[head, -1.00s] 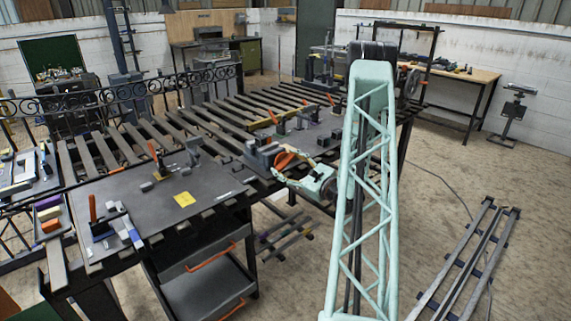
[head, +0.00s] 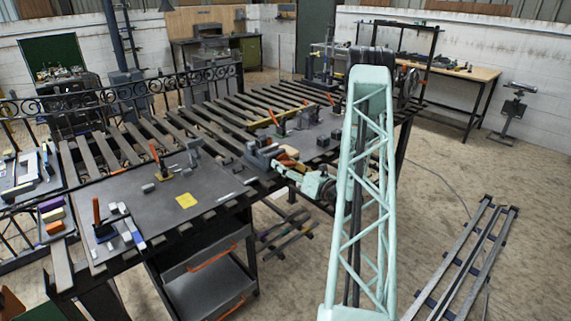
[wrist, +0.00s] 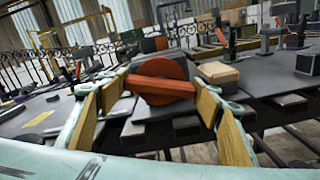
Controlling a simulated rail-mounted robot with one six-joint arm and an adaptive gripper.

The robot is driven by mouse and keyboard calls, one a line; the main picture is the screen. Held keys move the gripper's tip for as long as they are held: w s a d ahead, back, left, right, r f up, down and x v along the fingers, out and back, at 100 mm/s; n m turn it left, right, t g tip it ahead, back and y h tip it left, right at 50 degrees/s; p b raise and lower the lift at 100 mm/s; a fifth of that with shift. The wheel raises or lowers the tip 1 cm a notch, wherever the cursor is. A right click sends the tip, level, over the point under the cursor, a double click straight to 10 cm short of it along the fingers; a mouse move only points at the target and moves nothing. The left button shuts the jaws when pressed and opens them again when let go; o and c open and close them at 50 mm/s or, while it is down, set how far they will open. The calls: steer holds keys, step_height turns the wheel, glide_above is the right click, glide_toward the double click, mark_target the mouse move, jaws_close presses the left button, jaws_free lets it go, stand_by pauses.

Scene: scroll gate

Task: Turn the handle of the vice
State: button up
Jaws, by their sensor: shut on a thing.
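The vice (head: 262,153) is a grey block at the front edge of the slatted table in the head view. Its handle (wrist: 160,80) is an orange round knob with a crossbar, seen in the wrist view in front of the dark vice body. The crossbar lies nearly level, tilted slightly. My gripper (wrist: 163,94) has tan-padded fingers on either side of the knob and is shut on the handle, the fingertips at the ends of the crossbar. In the head view my gripper (head: 296,170) partly covers the handle.
A dark plate with a yellow note (head: 186,200) lies left of the vice. Orange-handled clamps (head: 155,155) stand on the plates. A small wooden-topped block (wrist: 218,73) is right of the handle. Floor in front of the table is mostly open.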

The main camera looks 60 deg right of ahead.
steer(key=m+p, duration=0.2)
steer(key=m, duration=0.2)
steer(key=shift+s+m, duration=0.1)
steer(key=shift+m, duration=0.3)
steer(key=shift+f+m+p, duration=0.15)
steer(key=shift+m+p, duration=0.45)
steer(key=shift+m, duration=0.9)
steer(key=o, duration=0.9)
steer(key=shift+v, duration=6)
steer(key=shift+c, duration=0.8)
